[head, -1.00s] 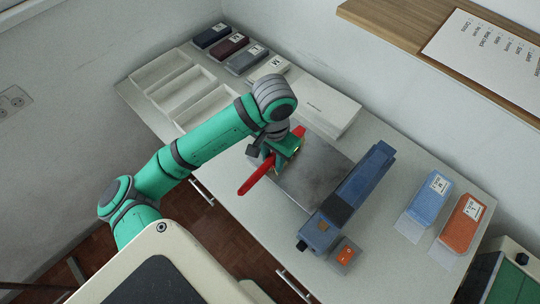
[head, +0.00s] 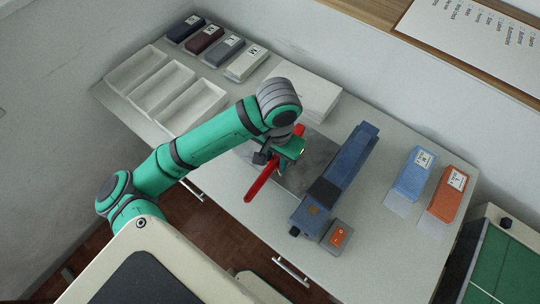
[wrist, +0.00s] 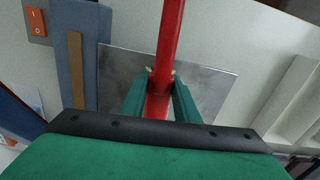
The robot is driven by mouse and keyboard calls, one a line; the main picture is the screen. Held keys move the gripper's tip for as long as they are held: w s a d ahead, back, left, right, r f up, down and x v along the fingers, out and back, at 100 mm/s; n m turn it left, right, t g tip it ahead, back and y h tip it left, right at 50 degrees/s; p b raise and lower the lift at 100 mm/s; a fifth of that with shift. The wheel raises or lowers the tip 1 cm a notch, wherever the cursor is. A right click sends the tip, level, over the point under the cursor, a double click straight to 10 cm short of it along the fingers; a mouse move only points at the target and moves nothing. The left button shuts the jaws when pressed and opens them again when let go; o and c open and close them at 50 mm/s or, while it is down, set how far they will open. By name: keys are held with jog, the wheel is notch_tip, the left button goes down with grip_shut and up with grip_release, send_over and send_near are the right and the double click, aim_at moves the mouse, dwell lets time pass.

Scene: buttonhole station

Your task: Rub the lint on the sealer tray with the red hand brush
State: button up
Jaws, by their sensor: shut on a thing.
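The red hand brush (head: 262,182) is held in my gripper (head: 290,150), over the left part of the sealer tray. In the wrist view my gripper (wrist: 158,90) is shut on the brush's red bar (wrist: 170,40). The bar runs up across the tray. The sealer tray (head: 322,150) is a flat grey metal plate beside the blue sealer (head: 340,175); it also shows in the wrist view (wrist: 212,82). The lint cannot be made out clearly. My gripper and the brush hide part of the tray. I cannot tell whether the brush touches it.
The sealer's orange switch (head: 339,236) faces the front edge. Several labelled blocks line the back left.

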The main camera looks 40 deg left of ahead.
jog(key=shift+s+d+f, duration=0.1)
jog(key=shift+s+d, duration=0.05)
jog(key=shift+d, duration=2.2)
jog(key=shift+s, duration=0.8)
jog(key=shift+w+a, duration=0.15)
jog(key=shift+a, duration=5.45)
jog(key=shift+a, duration=1.75)
jog(key=shift+w, duration=0.1)
notch_tip(320, 180, up, 6)
